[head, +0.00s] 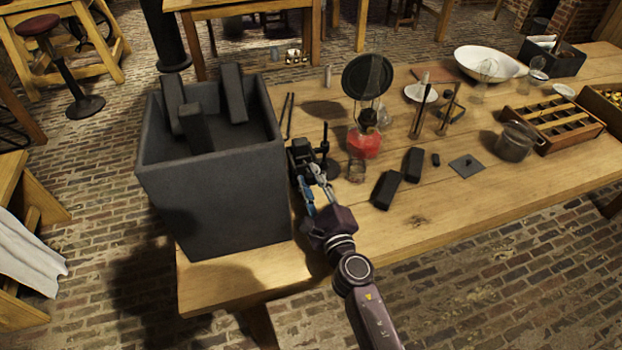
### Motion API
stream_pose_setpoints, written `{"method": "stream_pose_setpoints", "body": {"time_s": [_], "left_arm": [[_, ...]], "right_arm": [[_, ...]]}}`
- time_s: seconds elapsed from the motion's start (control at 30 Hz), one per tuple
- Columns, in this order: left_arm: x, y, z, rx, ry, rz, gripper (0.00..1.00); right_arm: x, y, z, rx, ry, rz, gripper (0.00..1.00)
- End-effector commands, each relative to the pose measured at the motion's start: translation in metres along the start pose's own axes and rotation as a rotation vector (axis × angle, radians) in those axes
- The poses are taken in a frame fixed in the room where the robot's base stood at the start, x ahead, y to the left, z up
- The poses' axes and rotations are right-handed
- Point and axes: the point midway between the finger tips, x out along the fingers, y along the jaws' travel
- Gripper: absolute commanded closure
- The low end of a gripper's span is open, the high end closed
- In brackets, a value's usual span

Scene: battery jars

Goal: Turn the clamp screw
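My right gripper (307,188) reaches in from the lower right, with its fingers at a small dark clamp-like fixture (301,154) on the wooden table, just right of the large grey box. A thin dark upright with a round base (326,160) stands close to the fingers. The clamp screw cannot be made out clearly among these dark parts. The fingers overlap the fixture in the picture, and I cannot tell whether they touch it or are closed on anything. My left gripper is not in view.
The tall grey box (222,205) with dark slabs inside stands left of the gripper. A lamp with red liquid (365,143) and a small glass (357,171) stand to the right. Dark blocks (386,188) lie nearby. The front table strip is mostly clear.

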Motion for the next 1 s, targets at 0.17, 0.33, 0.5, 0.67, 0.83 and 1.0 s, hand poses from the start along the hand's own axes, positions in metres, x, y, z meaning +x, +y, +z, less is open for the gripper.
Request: {"method": "stream_pose_setpoints", "body": {"time_s": [0.17,0.33,0.5,0.67,0.83,1.0], "left_arm": [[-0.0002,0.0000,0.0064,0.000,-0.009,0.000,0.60],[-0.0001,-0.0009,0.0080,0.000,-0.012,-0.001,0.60],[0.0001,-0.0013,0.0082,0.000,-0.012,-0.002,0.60],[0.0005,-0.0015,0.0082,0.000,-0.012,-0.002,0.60],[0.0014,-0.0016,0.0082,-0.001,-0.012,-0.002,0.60],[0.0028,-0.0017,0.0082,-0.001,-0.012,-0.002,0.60]], "right_arm": [[-0.0002,-0.0001,0.0000,0.000,0.000,0.000,1.00],[-0.0002,0.0000,0.0001,0.017,-0.001,0.001,1.00],[-0.0002,-0.0004,-0.0005,0.080,0.000,0.001,1.00],[-0.0004,-0.0002,-0.0006,0.190,0.000,0.001,1.00],[-0.0004,0.0000,-0.0005,0.345,0.000,0.003,1.00],[-0.0003,-0.0004,-0.0011,0.507,0.001,0.002,1.00]]}}
